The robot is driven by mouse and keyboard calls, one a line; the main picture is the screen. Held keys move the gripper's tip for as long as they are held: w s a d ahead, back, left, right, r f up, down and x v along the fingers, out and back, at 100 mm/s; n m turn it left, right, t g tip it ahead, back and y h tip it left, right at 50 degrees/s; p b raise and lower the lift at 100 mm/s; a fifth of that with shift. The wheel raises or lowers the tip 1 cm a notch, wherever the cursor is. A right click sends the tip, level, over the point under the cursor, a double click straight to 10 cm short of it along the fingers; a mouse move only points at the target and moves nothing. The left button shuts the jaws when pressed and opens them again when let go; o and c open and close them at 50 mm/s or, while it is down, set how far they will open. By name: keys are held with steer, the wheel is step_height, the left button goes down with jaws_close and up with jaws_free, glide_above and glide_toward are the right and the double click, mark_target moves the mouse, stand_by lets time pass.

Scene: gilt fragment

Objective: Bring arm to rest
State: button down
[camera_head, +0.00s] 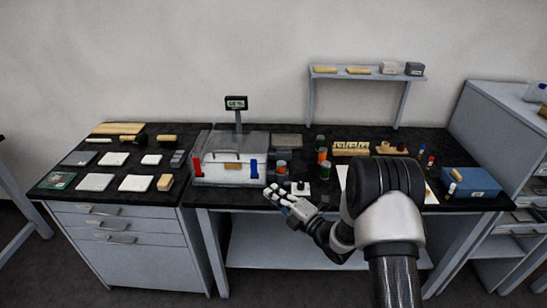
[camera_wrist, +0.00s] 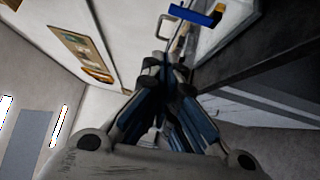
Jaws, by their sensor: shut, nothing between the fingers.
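My arm (camera_head: 390,220) reaches in from the lower right of the head view, bent over the front of the right-hand bench. My gripper (camera_head: 273,190) points left near that bench's front edge. It is shut and empty; in the wrist view the fingers (camera_wrist: 165,68) meet with nothing between them. A clear-sided box with a balance display (camera_head: 236,103) stands just behind and left of the gripper. In the wrist view a blue handle (camera_wrist: 196,14) shows beyond the fingertips.
Small bottles (camera_head: 322,155) and a wooden rack (camera_head: 351,148) stand behind my arm. A blue box (camera_head: 470,183) is at the right. Flat pads (camera_head: 94,182) cover the left bench (camera_head: 50,184). The floor in front is clear.

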steer(key=w+d+r+m+h, duration=0.2)
steer(key=d+r+m+h, duration=0.5)
steer(key=r, duration=0.4)
steer(key=s+d+r+m+g+h, duration=0.2)
steer(key=s+d+r+m+h, duration=0.35)
steer(key=s+m, duration=0.2)
steer(key=s+d+m+g, duration=0.1)
steer(key=s+m+g, duration=0.6)
steer(key=s, duration=2.8)
steer(key=m, duration=0.5)
steer(key=shift+f+m, duration=0.2)
steer(key=shift+m, duration=0.15)
steer(key=c, duration=2.3)
jaws_free()
